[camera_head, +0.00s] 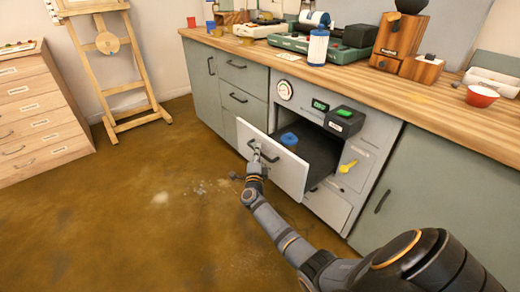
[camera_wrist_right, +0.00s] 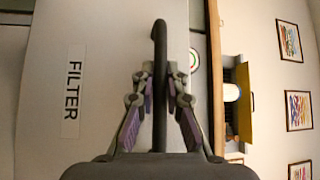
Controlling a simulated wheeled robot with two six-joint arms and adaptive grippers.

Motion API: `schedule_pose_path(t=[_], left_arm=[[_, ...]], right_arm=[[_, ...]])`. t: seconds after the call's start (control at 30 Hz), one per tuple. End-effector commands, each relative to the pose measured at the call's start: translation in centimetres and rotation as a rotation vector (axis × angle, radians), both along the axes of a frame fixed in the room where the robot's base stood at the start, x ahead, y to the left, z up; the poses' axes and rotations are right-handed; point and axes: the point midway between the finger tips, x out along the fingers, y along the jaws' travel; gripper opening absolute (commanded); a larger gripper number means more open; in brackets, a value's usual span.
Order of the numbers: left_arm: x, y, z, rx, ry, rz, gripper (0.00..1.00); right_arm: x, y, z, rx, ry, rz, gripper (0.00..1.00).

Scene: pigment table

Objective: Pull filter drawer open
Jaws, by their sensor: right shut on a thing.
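The filter drawer (camera_head: 280,167) is a white-fronted drawer in the grey cabinet, and it stands pulled out with its dark inside showing. A blue-topped item (camera_head: 289,140) is in it. In the right wrist view the drawer front (camera_wrist_right: 70,40) carries a label (camera_wrist_right: 73,91) reading FILTER. My right gripper (camera_head: 257,156) is at the drawer's dark bar handle (camera_head: 264,154). In the right wrist view the gripper (camera_wrist_right: 160,85) is shut on the handle (camera_wrist_right: 159,40), with a finger on each side of it. My left gripper is not in view.
The wooden countertop (camera_head: 430,105) above holds several devices and containers. A yellow lever (camera_head: 348,166) is on the cabinet front right of the drawer. An easel (camera_head: 112,70) and a drawer chest (camera_head: 38,115) stand at the left. The brown floor (camera_head: 130,220) before the drawer is mostly clear.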

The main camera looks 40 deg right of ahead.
Motion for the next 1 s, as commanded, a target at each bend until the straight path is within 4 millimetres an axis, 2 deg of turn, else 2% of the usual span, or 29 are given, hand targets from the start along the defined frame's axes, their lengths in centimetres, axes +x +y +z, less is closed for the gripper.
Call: schedule_pose_path(t=[0.27,0.7,0.73,0.87,0.9,1.0], left_arm=[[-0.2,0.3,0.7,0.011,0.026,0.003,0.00],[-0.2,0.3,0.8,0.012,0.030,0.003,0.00],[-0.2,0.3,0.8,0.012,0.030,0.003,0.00],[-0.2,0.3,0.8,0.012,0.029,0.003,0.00],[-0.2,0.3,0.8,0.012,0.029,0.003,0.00],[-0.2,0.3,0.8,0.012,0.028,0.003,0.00]], right_arm=[[-0.2,1.7,0.0,0.001,0.000,0.000,0.00],[-0.2,2.0,-0.1,0.001,0.001,0.000,0.00],[-0.2,2.0,-0.1,0.001,0.001,0.000,0.14],[-0.2,2.0,-0.1,0.001,0.001,0.000,0.32],[-0.2,2.0,-0.1,0.000,0.000,0.000,0.36],[-0.2,2.0,0.0,0.000,0.000,0.000,0.36]])
